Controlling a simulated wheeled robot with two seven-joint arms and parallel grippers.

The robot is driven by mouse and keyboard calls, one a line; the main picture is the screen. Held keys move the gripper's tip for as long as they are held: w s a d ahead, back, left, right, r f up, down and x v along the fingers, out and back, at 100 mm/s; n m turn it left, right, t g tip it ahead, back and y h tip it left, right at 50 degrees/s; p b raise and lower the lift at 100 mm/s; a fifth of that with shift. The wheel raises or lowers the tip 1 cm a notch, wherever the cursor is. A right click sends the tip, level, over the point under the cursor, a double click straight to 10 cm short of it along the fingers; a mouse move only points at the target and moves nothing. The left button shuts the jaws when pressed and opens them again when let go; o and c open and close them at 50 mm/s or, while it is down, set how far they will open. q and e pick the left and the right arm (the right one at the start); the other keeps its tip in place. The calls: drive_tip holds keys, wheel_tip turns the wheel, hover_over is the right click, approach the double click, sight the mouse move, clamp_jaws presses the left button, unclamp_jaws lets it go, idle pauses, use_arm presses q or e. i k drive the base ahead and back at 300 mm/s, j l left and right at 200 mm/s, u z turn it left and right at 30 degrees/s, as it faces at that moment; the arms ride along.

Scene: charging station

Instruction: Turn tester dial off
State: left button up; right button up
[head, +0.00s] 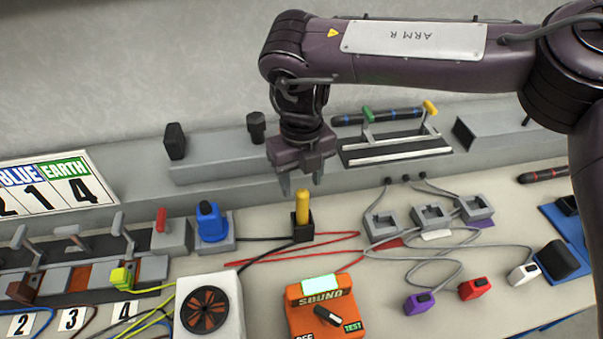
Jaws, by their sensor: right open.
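An orange tester (315,306) stands at the bottom middle of the head view, marked SOUND on top, with a lit pale green screen (321,283). Its black dial (326,316) has a light pointer line slanting toward the green TEST label at lower right. The tester's lower part is cut off by the picture edge. My right gripper (302,187) is open and empty, pointing down behind the tester. It hangs just above a yellow cylinder (303,203) in a black holder, apart from the dial. My left gripper is not in view.
A white fan box (210,306) stands close left of the tester. Red probe leads (290,250) lie behind it. Purple (418,303), red (474,288) and white (522,274) plugs lie to the right with grey cables. Levers (70,235) and a blue switch (211,222) stand at left.

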sight(329, 318)
drive_tip(key=k, duration=2)
